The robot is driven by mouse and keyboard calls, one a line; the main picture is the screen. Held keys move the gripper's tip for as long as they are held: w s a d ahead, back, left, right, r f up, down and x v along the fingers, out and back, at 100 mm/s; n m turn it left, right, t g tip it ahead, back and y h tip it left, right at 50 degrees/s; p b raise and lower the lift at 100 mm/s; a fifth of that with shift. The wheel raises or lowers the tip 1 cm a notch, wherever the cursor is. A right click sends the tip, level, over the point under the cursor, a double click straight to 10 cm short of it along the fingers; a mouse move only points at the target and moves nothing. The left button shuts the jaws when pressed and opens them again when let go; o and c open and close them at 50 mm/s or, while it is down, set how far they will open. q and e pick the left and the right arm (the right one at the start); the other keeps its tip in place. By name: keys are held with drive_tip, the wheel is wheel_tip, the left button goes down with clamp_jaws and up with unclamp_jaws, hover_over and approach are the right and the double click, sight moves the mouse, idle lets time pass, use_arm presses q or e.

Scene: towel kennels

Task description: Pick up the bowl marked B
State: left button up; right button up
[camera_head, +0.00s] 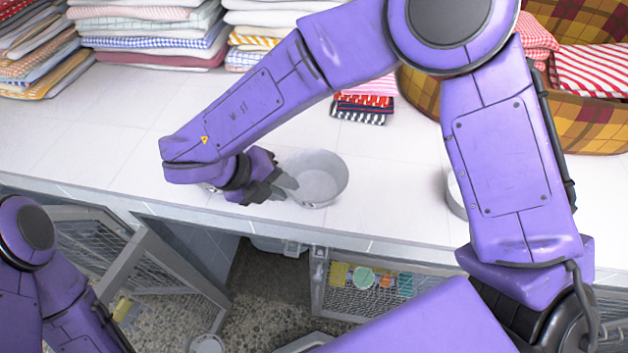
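A round grey metal bowl (322,180) stands upright on the white counter, near its front edge. No letter can be read on it. My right gripper (284,188) is at the bowl's left side, with its fingertips at the rim. I cannot tell whether the fingers are closed on the rim or only beside it. Another round bowl (455,195) on the counter is mostly hidden behind my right arm. A third bowl (207,344) is low down at the bottom edge. My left arm shows at the lower left, but its gripper is out of view.
Stacks of folded towels (150,30) line the back of the white counter (90,130). Small folded cloths (362,108) lie behind the bowl. A plaid basket (590,115) with towels stands at the right. Below are open wire kennel doors (125,255) and a speckled floor (265,290).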

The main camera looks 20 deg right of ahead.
drive_tip(key=shift+s, duration=0.15)
clamp_jaws()
drive_tip(key=shift+w, duration=0.2)
